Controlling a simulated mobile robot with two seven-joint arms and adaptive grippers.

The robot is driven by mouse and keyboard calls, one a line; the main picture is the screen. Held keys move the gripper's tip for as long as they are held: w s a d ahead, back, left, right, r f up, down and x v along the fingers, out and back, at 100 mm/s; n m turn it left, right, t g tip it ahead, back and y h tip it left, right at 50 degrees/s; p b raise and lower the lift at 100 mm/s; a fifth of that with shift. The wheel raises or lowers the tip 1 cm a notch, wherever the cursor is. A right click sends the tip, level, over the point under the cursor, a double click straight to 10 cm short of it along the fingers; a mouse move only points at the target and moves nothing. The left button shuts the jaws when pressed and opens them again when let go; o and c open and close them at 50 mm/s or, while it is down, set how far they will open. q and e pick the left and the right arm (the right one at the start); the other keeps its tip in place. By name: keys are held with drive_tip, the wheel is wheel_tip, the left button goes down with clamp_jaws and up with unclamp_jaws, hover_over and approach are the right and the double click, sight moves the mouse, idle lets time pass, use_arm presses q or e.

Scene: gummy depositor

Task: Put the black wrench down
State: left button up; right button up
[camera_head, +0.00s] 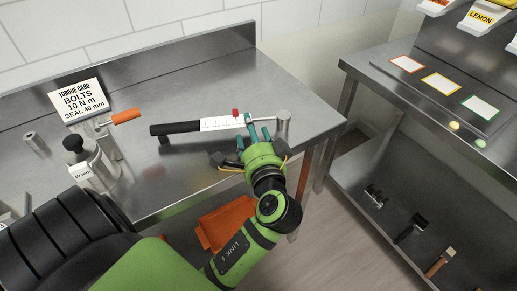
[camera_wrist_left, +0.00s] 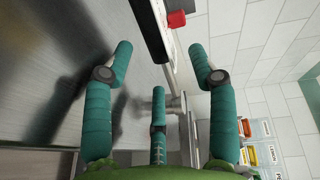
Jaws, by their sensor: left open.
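The black wrench (camera_head: 178,128) has a black handle, a white scale section and a red knob. It lies roughly level over the steel bench, its thin head end by a metal cylinder (camera_head: 284,122). My left gripper (camera_head: 253,135) is at the wrench's right part, on the near side of the scale. In the left wrist view its teal fingers (camera_wrist_left: 160,75) are spread apart. The wrench (camera_wrist_left: 150,28) shows at the top between them, with the red knob beside it. I cannot tell whether any finger touches it. My right gripper is not in view.
A torque card (camera_head: 78,98) stands at the back left. An orange-handled tool (camera_head: 127,117) and a grey canister (camera_head: 92,165) are on the left of the bench. An orange bin (camera_head: 222,224) is below. A second steel station (camera_head: 430,100) stands right, past a floor gap.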

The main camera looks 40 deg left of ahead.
use_arm(q)
drive_tip(key=f+b+v, duration=0.1)
drive_tip(key=v, duration=0.8)
drive_tip(key=w+d+f+m+h, duration=0.25)
drive_tip(key=d+f+h, duration=0.2)
drive_tip(key=f, duration=0.85)
drive_tip(key=w+d+f+m+h, duration=0.25)
drive_tip(key=d+f+h, duration=0.2)
drive_tip(key=f, duration=0.85)
drive_tip(key=s+f+g+h, duration=0.1)
drive_tip(key=s+f+g, duration=0.1)
drive_tip(key=s+f, duration=0.35)
drive_tip(key=s+f+g+h, duration=0.1)
drive_tip(key=s+f+g, duration=0.1)
drive_tip(key=f, duration=0.7)
drive_tip(key=s+a+f+n+g, duration=0.2)
drive_tip(key=s+f, duration=0.4)
drive_tip(key=s, duration=0.3)
drive_tip(key=s+a+f+n+g+h, duration=0.1)
drive_tip(key=s+a+f+n+g, duration=0.1)
drive_tip(key=s+f, duration=0.4)
drive_tip(key=s+a+f+n+g+h, duration=0.1)
drive_tip(key=s+a+f+n, duration=0.3)
drive_tip(key=s, duration=0.8)
wheel_tip(320, 180, down, 3)
drive_tip(key=shift+r+n+g, duration=0.2)
drive_tip(key=shift+n+g, duration=0.2)
drive_tip(key=shift+g, duration=0.1)
